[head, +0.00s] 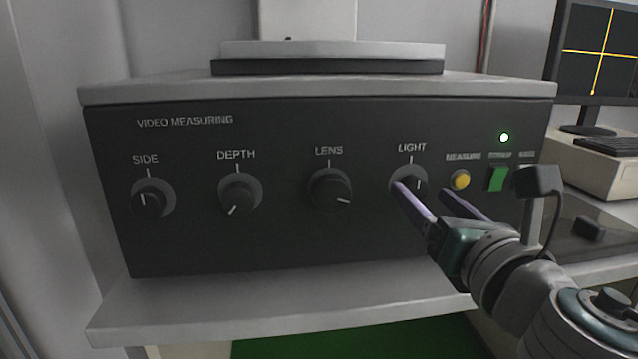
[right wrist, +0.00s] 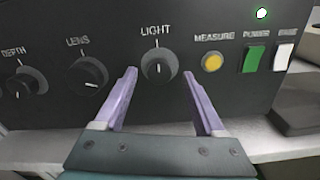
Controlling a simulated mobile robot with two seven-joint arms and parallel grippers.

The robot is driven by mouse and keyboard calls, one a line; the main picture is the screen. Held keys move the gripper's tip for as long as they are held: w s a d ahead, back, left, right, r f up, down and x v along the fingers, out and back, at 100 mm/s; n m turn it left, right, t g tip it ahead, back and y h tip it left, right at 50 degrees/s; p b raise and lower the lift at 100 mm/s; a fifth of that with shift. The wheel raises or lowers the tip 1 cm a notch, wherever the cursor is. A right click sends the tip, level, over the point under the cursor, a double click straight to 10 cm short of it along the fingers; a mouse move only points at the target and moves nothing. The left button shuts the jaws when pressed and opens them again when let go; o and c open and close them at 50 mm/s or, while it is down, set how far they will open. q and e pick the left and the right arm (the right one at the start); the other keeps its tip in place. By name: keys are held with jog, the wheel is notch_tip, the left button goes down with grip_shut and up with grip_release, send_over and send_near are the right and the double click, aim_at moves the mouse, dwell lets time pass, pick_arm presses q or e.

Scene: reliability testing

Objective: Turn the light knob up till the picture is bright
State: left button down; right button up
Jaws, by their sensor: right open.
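The LIGHT knob (head: 414,181) is a black round knob on the right half of the dark VIDEO MEASURING panel. It also shows in the right wrist view (right wrist: 158,66), with its white pointer line near vertical. My right gripper (head: 420,189) is open with purple fingers. In the right wrist view its fingertips (right wrist: 159,71) stand either side of the knob, with gaps; I see no clear contact. In the head view the left finger covers part of the knob. The monitor (head: 625,65) at the top right shows a dark picture with a yellow cross. My left gripper is out of view.
The LENS knob (head: 328,190), DEPTH knob (head: 240,195) and SIDE knob (head: 150,200) lie to the left. The yellow MEASURE button (head: 460,180) and green POWER switch (head: 497,179) are close on the right. A green lamp (head: 504,137) is lit. A shelf (head: 250,300) runs below.

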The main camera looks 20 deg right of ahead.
aim_at(416, 185)
jog(key=shift+x, duration=1.25)
grip_shut()
